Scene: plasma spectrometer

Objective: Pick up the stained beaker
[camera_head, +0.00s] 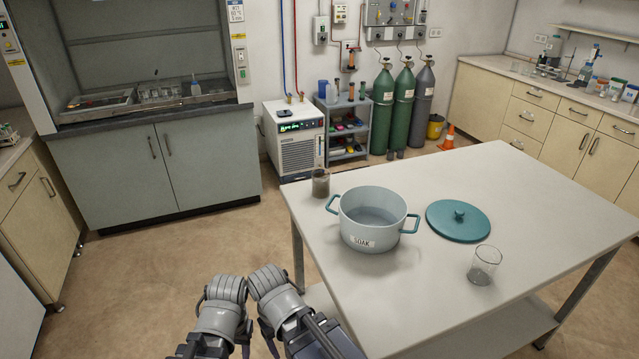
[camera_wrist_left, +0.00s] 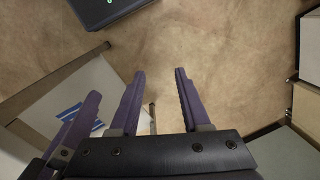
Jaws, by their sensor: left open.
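A glass beaker with a dark grey-brown stain (camera_head: 320,183) stands upright near the back left corner of the table (camera_head: 540,215). A second, mostly clear beaker (camera_head: 484,266) with a greyish lower part stands near the table's front edge. My left arm is at the bottom of the head view, left of the table and away from both beakers. Its gripper shows in the left wrist view (camera_wrist_left: 160,75), with two purple fingers apart and nothing between them, over the floor. A further purple finger at that view's left edge seems to belong to my right gripper (camera_wrist_left: 76,128); its opening is unclear.
A pale blue pot (camera_head: 366,240) labelled SOAK stands open beside the stained beaker, its teal lid (camera_head: 458,221) flat to its right. A fume hood (camera_head: 150,110) and a white chiller (camera_head: 294,135) stand behind. Open floor lies left of the table.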

